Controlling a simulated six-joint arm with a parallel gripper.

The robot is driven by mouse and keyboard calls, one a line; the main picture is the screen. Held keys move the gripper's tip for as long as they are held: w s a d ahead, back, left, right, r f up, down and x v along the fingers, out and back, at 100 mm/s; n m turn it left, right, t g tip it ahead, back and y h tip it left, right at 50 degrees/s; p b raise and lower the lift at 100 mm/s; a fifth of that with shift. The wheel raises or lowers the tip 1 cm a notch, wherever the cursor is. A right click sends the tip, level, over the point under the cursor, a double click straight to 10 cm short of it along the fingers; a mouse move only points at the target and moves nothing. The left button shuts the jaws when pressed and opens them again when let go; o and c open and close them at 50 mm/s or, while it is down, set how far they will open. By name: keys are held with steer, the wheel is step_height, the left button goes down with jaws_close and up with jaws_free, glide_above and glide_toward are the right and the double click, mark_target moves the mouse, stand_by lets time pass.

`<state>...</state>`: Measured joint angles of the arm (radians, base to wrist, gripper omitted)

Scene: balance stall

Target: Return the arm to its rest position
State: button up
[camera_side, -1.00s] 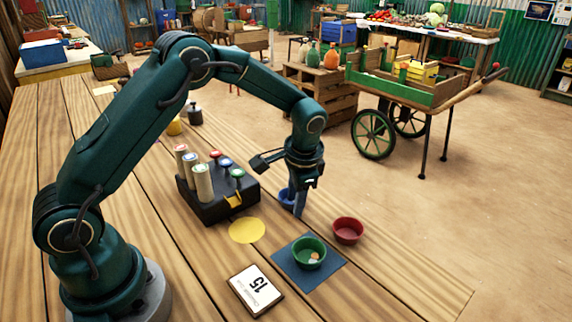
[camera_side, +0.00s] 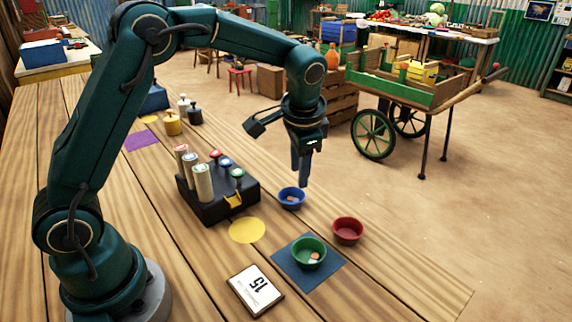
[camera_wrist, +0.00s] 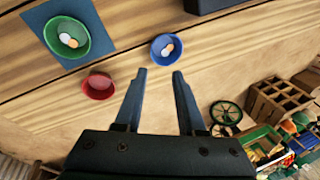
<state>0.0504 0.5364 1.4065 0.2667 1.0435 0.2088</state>
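My gripper (camera_side: 301,178) is raised above the table, just above and beside the blue bowl (camera_side: 291,198). In the wrist view my gripper (camera_wrist: 160,75) has its two fingers apart with nothing between them. The blue bowl holds small discs and also shows in the wrist view (camera_wrist: 158,55). The green bowl (camera_side: 297,251) stands on a dark blue mat (camera_side: 285,274) with small discs inside. The red bowl (camera_side: 347,231) stands to its right; no contents can be made out.
A black rack (camera_side: 215,211) with several capped cylinders stands left of my gripper. A card reading 15 (camera_side: 256,290) and a yellow disc (camera_side: 247,229) lie in front. A purple patch (camera_side: 142,140) and weights (camera_side: 172,122) are farther back. A cart (camera_side: 400,90) stands beyond the table.

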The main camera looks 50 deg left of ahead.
steer(key=s+r+n+t+h, duration=0.1)
steer(key=s+r+n+t, duration=0.15)
steer(key=s+r, duration=0.8)
steer(key=s+d+f+n+t+h, duration=0.1)
steer(key=s+d+f+n, duration=0.1)
steer(key=s, duration=0.7)
step_height(320, 180, down, 2)
steer(key=shift+s+d+f, duration=0.1)
steer(key=shift+s+d, duration=0.05)
steer(key=shift+d, duration=0.5)
